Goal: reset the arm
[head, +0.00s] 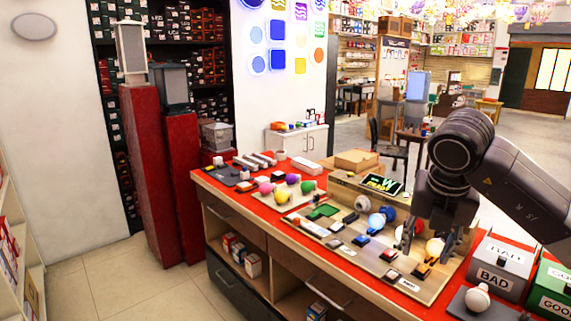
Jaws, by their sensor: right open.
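My right arm comes in from the right edge. My right gripper (424,245) hangs fingers-down over the right part of the counter (290,227). Its fingers are apart. A glowing bulb (435,247) shows between and behind the fingers; I cannot tell whether they touch it, but the gripper is not closed on it. My left gripper is not in view.
A wooden board (345,262) with several bulbs and switches lies on the counter. A grey BAD box (497,266), a green GOOD box (552,290) and a white bulb (477,299) on a dark base stand at right. Tiled floor (95,285) is clear at left.

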